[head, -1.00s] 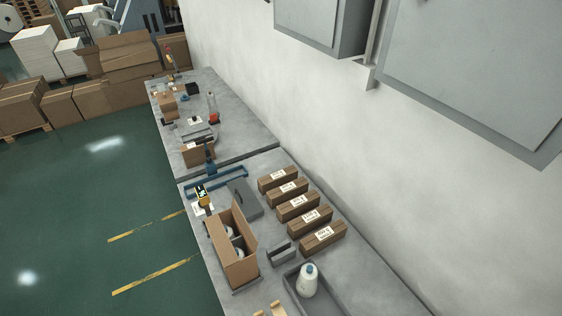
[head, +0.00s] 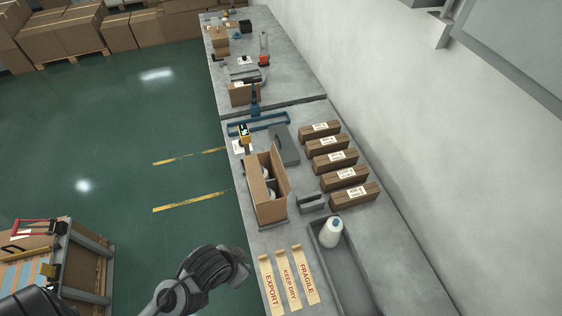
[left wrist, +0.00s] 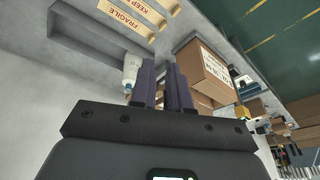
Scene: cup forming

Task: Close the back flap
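The open brown carton (head: 266,204) stands on the near grey table in the head view. White rounded items show inside it. One flap (head: 281,172) stands raised along its right side; the others are too small to tell apart. In the left wrist view my left gripper (left wrist: 160,66) points its two dark fingers over the table with a narrow gap and nothing between them. A labelled brown box (left wrist: 205,72) shows just past the right finger; I cannot tell if it is the carton. In the head view a grey arm link of mine shows, without its fingers. My right gripper is out of view.
Several small labelled boxes (head: 331,162) line the wall side. A grey tray (head: 349,288) holds a white bottle (head: 332,231). Paper strips (head: 288,280) lie at the front, and a grey holder (head: 312,203) stands beside the carton. A blue frame (head: 262,121) lies behind it.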

